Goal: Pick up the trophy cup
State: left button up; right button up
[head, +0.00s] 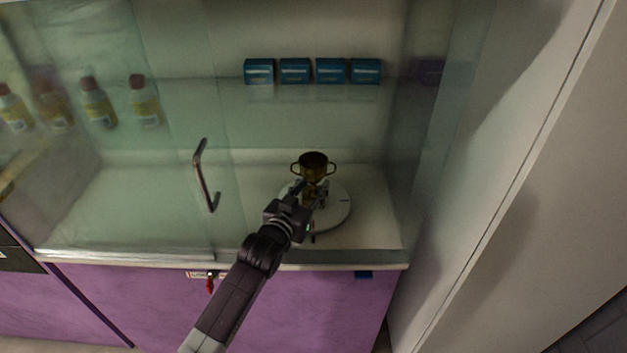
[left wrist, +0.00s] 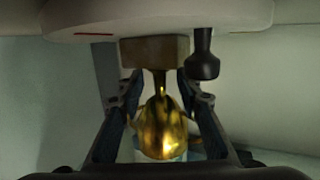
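The gold trophy cup (head: 313,165), with two handles and a block base, stands upright on a white round turntable (head: 341,213) inside the glass cabinet. My left gripper (head: 311,190) is at the cup, in front of its lower part. In the left wrist view the picture is inverted: the cup (left wrist: 162,125) hangs below its tan base (left wrist: 155,50). The left gripper's fingers (left wrist: 159,88) are spread on both sides of the cup's stem, with gaps visible, so it is open. My right gripper is not in view.
A dark knob-shaped object (left wrist: 202,62) stands on the turntable close beside the cup's base. A glass door with a metal handle (head: 203,176) is at the left. Blue boxes (head: 295,71) and several bottles (head: 145,101) are on the upper shelf. A white wall is at the right.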

pick_arm(q)
jog(key=shift+w+d, duration=0.1)
jog(key=shift+w, duration=0.15)
grip_shut()
dwell(0.3)
